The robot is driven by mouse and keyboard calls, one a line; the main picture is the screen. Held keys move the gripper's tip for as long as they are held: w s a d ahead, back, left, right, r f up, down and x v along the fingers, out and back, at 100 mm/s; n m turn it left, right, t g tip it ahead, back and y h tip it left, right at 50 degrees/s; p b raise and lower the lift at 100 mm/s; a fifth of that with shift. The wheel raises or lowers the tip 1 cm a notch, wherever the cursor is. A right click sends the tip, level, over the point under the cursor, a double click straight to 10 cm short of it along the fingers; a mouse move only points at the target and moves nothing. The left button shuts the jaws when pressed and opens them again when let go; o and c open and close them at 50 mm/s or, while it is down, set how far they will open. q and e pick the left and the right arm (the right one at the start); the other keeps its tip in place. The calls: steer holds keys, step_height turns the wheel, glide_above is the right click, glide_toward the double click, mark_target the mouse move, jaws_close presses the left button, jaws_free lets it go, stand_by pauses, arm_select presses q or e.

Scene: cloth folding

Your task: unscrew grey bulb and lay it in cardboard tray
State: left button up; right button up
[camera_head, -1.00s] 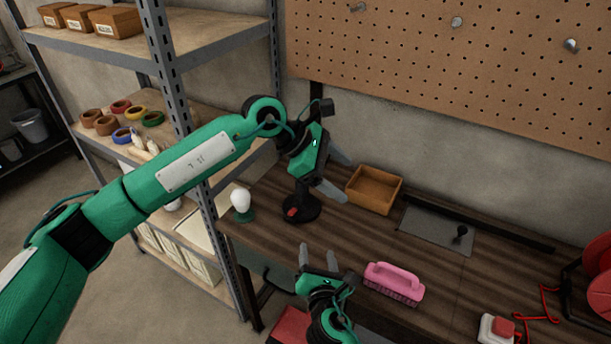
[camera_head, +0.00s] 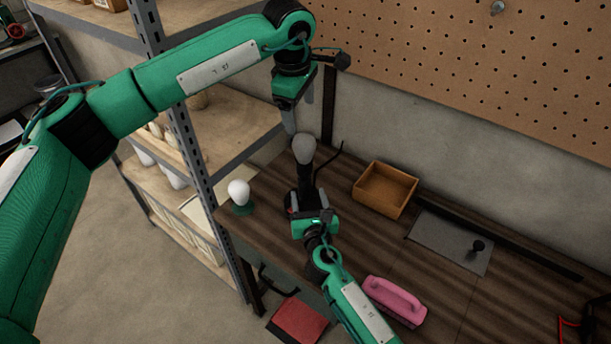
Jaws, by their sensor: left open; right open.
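The grey bulb (camera_head: 303,150) stands upright on top of a dark lamp stand (camera_head: 305,180) near the back left of the workbench. My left gripper (camera_head: 299,116) is open and points down just above the bulb, its fingers apart and empty. My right gripper (camera_head: 311,214) is open at the lamp's base and hides part of it; I cannot tell whether it touches. The cardboard tray (camera_head: 378,206), brown and open-topped, sits to the right of the lamp and looks empty.
A white bulb (camera_head: 238,190) on a green base stands at the bench's left edge. A pink brush (camera_head: 394,300) lies beside my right arm. A grey plate (camera_head: 445,236) with a black knob lies right of the tray. A metal shelf (camera_head: 190,165) stands left, a pegboard (camera_head: 450,90) behind.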

mark_target(305, 187)
steer(key=w, duration=0.2)
steer(key=w+a, duration=0.1)
steer(key=w, duration=0.1)
steer(key=shift+w+r, duration=0.2)
steer(key=shift+w, duration=0.2)
steer(key=shift+w+f, duration=0.15)
steer(key=shift+w, duration=0.35)
steer(key=shift+a, duration=0.1)
steer(key=shift+c, duration=1.3)
jaws_close()
